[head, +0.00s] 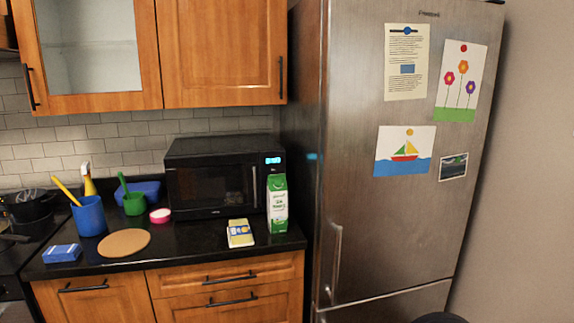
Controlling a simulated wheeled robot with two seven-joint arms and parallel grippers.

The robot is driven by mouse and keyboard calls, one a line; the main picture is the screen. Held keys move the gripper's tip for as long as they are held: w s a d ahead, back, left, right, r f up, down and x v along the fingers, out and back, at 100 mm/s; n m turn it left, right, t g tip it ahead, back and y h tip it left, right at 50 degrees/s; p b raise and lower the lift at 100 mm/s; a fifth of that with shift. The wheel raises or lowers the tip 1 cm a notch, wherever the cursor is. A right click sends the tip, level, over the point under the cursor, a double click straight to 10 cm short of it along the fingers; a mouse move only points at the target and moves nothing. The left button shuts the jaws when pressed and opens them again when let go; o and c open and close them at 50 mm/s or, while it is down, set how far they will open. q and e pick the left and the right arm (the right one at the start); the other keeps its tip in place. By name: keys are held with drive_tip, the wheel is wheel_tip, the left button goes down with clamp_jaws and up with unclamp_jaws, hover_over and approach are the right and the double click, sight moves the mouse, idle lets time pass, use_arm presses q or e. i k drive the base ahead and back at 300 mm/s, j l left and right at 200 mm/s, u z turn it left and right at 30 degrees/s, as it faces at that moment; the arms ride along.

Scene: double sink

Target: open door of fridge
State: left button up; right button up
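The fridge (388,225) is tall, brushed steel and stands right of the counter. Its large upper door looks shut. A vertical metal handle (337,262) is on the left side of that door, near its lower end. A seam below the handle parts it from a lower door (395,308), which is cut off by the picture's bottom edge. Papers and drawings hang on the upper door, among them a sailboat drawing (405,150). Neither of my grippers is in view.
The black counter left of the fridge holds a microwave (212,185), a green and white carton (277,205), a blue cup (89,216) and a round board (124,243). Wooden cabinets (222,50) hang above. A bare wall (530,160) is right of the fridge.

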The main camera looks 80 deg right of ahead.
sight(384, 233)
drive_tip(key=z, duration=3.6)
drive_tip(key=i+j+u, duration=0.55)
drive_tip(key=i, duration=0.25)
